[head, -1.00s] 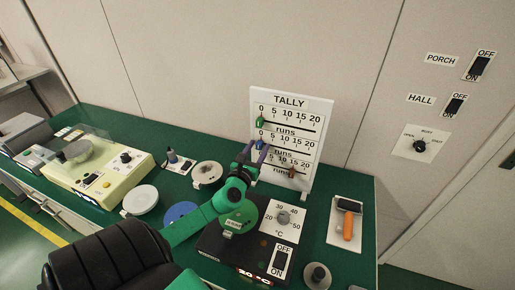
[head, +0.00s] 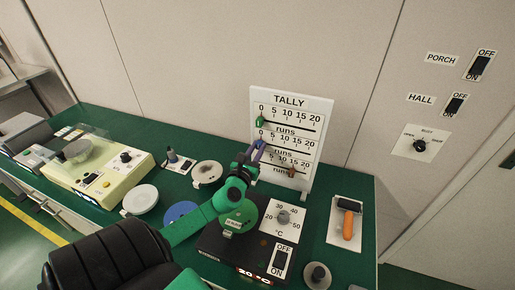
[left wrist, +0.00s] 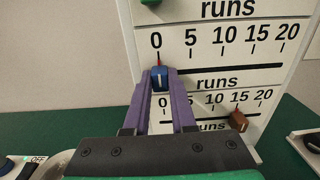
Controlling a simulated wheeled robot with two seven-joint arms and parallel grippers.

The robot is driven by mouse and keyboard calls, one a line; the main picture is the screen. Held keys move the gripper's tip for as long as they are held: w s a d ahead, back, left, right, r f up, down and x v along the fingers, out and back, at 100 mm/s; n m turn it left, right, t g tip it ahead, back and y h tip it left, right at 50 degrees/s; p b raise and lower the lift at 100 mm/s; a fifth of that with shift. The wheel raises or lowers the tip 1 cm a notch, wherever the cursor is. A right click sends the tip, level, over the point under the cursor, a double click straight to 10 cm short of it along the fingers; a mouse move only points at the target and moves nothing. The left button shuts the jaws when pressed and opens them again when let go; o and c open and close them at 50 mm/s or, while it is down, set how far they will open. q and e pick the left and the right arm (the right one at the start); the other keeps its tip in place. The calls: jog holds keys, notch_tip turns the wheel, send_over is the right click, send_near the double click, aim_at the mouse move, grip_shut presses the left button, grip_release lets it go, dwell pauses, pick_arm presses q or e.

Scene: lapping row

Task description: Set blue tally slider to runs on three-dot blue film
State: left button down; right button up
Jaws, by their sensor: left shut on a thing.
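The white TALLY board (head: 326,104) stands at the back of the bench with three numbered "runs" scales. The blue slider (left wrist: 160,76) is on the middle scale, its red pointer at 0. My left gripper (head: 257,148) reaches up to the board; its purple fingers (left wrist: 160,84) are shut on the blue slider from both sides. The green slider (head: 259,121) is at 0 on the top scale. The brown slider (left wrist: 238,121) is near 15 on the lowest scale. A blue disc (head: 181,211) lies on the bench, partly behind my arm; no dots can be made out. My right gripper is not in view.
A black heater-like unit with a °C dial (head: 283,217) stands in front of the board, under my arm. A pale disc (head: 141,198), a round plate (head: 207,173) and a cream machine (head: 93,180) lie left.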

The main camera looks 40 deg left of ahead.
aim_at(272, 145)
pick_arm(q)
jog(key=shift+d, duration=0.1)
dwell(0.6)
jog(key=d, duration=0.1)
jog(key=w+d+p, duration=0.1)
jog(key=d, duration=0.1)
jog(key=shift+w+d+r, duration=0.1)
jog(key=shift+w+d, duration=0.1)
jog(key=shift+d, duration=0.15)
jog(key=c, duration=0.7)
grip_release()
